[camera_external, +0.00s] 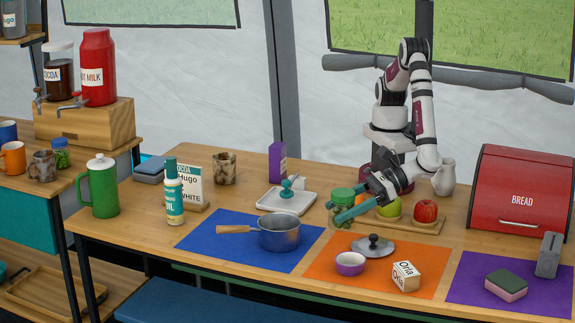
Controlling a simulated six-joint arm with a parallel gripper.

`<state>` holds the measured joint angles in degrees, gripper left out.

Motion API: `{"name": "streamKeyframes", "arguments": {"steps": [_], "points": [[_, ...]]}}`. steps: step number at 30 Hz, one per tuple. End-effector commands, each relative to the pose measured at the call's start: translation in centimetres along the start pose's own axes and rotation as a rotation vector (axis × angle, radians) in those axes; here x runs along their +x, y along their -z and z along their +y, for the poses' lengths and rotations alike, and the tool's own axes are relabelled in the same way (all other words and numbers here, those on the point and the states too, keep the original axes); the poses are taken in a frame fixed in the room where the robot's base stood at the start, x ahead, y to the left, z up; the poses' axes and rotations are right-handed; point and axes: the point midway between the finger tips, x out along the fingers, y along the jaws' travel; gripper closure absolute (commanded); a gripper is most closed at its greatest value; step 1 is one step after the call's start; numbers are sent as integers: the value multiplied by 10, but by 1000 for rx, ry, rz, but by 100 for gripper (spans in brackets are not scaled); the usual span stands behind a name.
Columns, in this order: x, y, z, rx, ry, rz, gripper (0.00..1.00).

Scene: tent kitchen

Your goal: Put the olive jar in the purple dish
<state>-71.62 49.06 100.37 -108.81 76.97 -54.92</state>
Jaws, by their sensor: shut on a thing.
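A small jar with a green lid (343,193), which I take to be the olive jar, is between the teal fingers of my gripper (343,209). My gripper is shut on the jar, and the fingers hide part of its body. The jar looks upright, behind the orange mat; I cannot tell whether it touches the table. The purple dish (350,264) is a small round bowl with a pale inside. It stands on the orange mat, nearer the front than my gripper and apart from it.
A grey pot lid (373,246) lies just behind the dish, and an Orla box (406,277) stands to its right. A blue pot (279,233) is on the blue mat. A board with an apple (425,211) and other fruit lies beside my gripper. The orange mat's left front is clear.

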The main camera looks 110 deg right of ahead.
Motion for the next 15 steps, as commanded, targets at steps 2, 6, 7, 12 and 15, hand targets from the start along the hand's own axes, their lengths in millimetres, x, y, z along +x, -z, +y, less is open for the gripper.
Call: {"name": "streamKeyframes", "arguments": {"steps": [2,6,7,12,15], "points": [[-4,13,16,0,-2,-1,94],[-4,28,28,-1,-1,0,94],[-2,34,28,-2,0,0,94],[8,60,28,0,-1,0,94],[9,61,28,1,-2,-1,94]]}}
